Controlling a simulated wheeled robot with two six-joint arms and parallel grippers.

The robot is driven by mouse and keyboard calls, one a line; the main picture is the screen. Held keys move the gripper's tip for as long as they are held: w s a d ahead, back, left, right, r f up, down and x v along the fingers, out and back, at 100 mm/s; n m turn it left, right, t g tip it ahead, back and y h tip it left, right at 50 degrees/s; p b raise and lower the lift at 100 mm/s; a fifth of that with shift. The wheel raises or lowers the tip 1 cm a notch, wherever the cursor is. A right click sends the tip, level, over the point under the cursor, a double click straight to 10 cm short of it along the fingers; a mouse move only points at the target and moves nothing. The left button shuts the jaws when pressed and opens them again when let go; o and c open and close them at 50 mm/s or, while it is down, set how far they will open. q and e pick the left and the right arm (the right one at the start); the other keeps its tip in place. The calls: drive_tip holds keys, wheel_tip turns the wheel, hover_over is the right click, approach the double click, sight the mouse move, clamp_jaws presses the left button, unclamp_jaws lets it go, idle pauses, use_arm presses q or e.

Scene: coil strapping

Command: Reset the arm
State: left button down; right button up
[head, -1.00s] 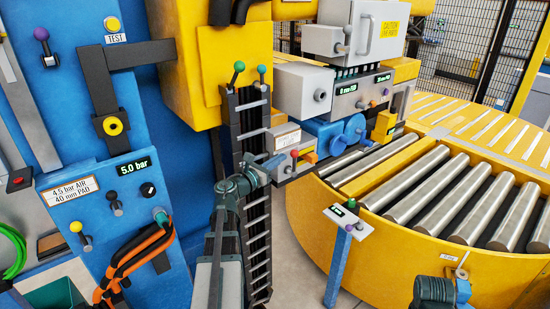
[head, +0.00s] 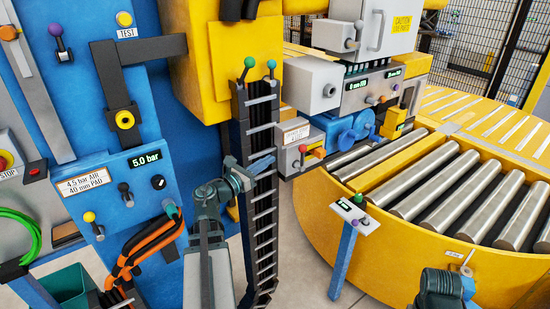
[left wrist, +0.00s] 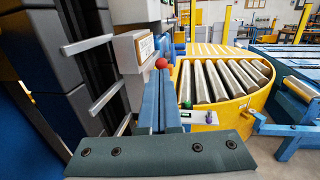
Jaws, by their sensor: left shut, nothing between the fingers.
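My left gripper (head: 250,170) is shut and empty, in front of the dark upright ladder-like rack (head: 262,210) in the head view. Its fingertips point right, toward a grey box with a red knob (head: 302,148), with a visible gap to it in the picture. In the left wrist view the closed blue fingers (left wrist: 160,108) stretch forward, and the red knob (left wrist: 161,63) shows just beyond their tips. I cannot tell the distance there. A dark part of my right arm shows at the bottom right of the head view; its fingers are not visible.
A yellow curved roller conveyor (head: 420,230) fills the right side. A small blue post with buttons (head: 346,245) stands before it. A blue panel (head: 90,190) with orange hoses (head: 140,245) stands left. Open floor (head: 300,270) shows between rack and post.

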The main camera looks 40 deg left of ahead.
use_arm(q)
drive_tip(key=w+d+n+y+b, duration=0.25)
drive_tip(key=w+n+y, duration=0.5)
drive_tip(key=n, duration=0.55)
drive_tip(key=w+d+f+n+g+y+b, duration=0.15)
drive_tip(key=d+f+n+g, duration=0.45)
drive_tip(key=d+f+n, duration=0.6)
drive_tip(key=s+d+f+n+g+h+b, duration=0.1)
drive_tip(key=s+d+f+n+g+h, duration=0.2)
drive_tip(key=d+f, duration=0.45)
drive_tip(key=s+d+f+n+g+h+b, duration=0.1)
drive_tip(key=s+d+f+n+g, duration=0.35)
drive_tip(key=d, duration=0.45)
drive_tip(key=s+d+f+g+h, duration=0.2)
drive_tip(key=s+d+f+g, duration=0.3)
drive_tip(key=s+d, duration=0.6)
drive_tip(key=shift+s+d+f+n+b, duration=0.35)
drive_tip(key=shift+s+d+b, duration=0.1)
drive_tip(key=shift+s, duration=0.65)
